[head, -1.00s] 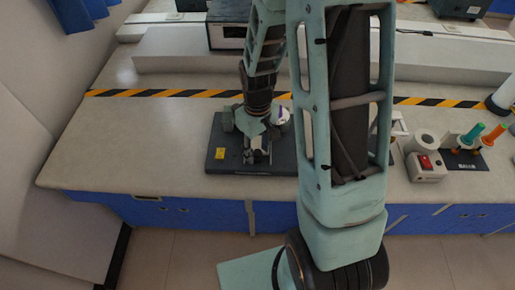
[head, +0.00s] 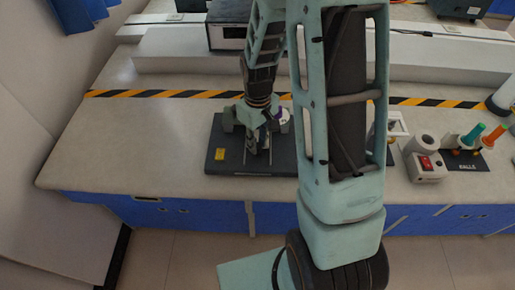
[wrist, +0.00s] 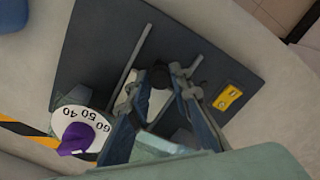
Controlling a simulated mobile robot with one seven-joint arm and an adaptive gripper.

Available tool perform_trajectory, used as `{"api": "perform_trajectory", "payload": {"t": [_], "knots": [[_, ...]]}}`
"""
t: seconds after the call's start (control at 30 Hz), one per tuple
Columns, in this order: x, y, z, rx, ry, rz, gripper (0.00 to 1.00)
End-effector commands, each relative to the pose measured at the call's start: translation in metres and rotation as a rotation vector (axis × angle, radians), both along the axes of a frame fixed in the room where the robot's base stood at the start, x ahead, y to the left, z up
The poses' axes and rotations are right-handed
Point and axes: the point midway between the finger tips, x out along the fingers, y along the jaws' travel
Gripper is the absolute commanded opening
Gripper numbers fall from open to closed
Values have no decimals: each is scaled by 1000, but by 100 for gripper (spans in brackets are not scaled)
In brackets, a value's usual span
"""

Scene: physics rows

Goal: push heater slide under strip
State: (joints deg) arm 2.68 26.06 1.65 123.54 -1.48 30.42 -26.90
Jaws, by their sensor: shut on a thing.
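A dark base plate (head: 215,150) lies flat on the bench, and the wrist view shows it from above (wrist: 85,50). My gripper (head: 257,148) is down over the plate. In the wrist view my gripper (wrist: 158,82) has its two fingers on either side of a black knob (wrist: 158,74), which I take for the heater slide's handle. Most of the slide is hidden by the fingers. A thin grey bar (wrist: 130,55) crosses the plate to the left of the knob; I cannot tell whether it is the strip. A white dial (wrist: 85,118) with a purple pointer (wrist: 76,140) is beside the gripper.
A yellow label (head: 219,154) marks the plate's left part. A striped tape (head: 150,93) runs behind it. To the right stand a white box with a red switch (head: 425,163) and a stand with coloured handles (head: 470,137). The bench left of the plate is clear.

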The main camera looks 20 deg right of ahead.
Motion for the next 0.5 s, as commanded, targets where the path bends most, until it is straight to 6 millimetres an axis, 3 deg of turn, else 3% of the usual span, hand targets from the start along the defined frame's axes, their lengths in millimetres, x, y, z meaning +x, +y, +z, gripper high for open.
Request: {"api": "perform_trajectory", "payload": {"t": [0.1, 0.37, 0.4, 0.5], "knots": [[9, -3, 0, 0, -1, 0, 0], [9, -3, 0, 0, -1, 1, 0], [9, -3, 0, 0, -1, 1, 20], [9, -3, 0, 0, -1, 1, 31]]}}
